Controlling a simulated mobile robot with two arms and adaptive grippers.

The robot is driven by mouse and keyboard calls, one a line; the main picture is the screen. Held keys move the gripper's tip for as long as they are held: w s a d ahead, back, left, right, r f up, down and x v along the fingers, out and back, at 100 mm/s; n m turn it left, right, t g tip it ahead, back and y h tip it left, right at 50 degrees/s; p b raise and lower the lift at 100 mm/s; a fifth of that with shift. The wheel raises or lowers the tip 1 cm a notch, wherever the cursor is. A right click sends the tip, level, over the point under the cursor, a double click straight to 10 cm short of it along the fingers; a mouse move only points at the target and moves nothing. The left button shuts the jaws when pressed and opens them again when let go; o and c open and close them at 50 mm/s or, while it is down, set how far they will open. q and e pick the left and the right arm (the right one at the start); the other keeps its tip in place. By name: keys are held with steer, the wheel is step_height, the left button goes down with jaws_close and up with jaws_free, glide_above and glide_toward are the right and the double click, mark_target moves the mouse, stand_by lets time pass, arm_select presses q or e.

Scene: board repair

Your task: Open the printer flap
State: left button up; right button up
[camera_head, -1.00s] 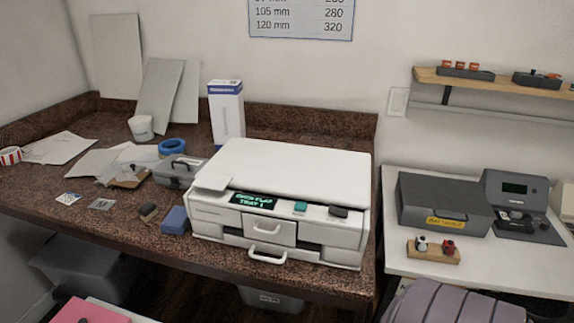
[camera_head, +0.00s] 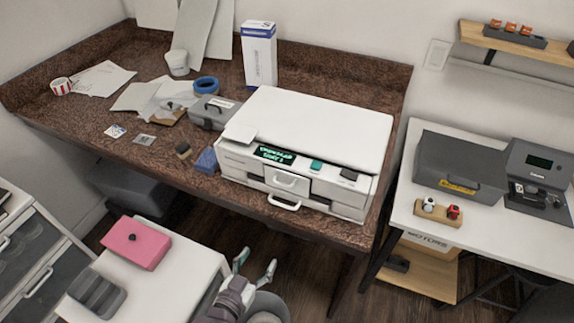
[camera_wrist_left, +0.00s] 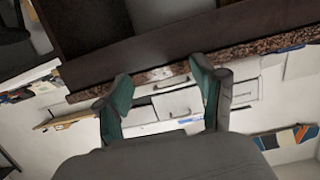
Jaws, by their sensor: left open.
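The white printer (camera_head: 318,130) sits on the brown speckled counter, with a dark display (camera_head: 274,154) and buttons on its front edge. Its front has a flap with a handle (camera_head: 287,182) and a lower handle (camera_head: 284,202); both look closed. My left gripper (camera_head: 256,262) is open and empty, in front of and below the counter edge, apart from the printer. In the left wrist view its two green-tipped fingers (camera_wrist_left: 162,85) are spread, with the counter edge (camera_wrist_left: 190,62) and white drawer-like fronts beyond. My right gripper is not in view.
A blue block (camera_head: 206,161), a grey toolbox (camera_head: 212,112) and a tall white box (camera_head: 259,55) are beside the printer. A white cabinet with a pink box (camera_head: 136,243) stands at front left. A white side table (camera_head: 420,224) stands right.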

mark_target(283, 184)
arm_select(q)
step_height(283, 184, up, 14)
steer(key=w+d+t+h+p, duration=0.1)
steer(key=w+t+p, duration=0.1)
steer(key=t, duration=0.1)
steer(key=p+x, duration=0.2)
steer(key=x, duration=1.1)
steer(key=shift+d+f, duration=0.1)
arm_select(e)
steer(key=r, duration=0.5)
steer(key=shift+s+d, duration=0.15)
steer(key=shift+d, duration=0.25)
arm_select(q)
steer(key=shift+c, duration=0.4)
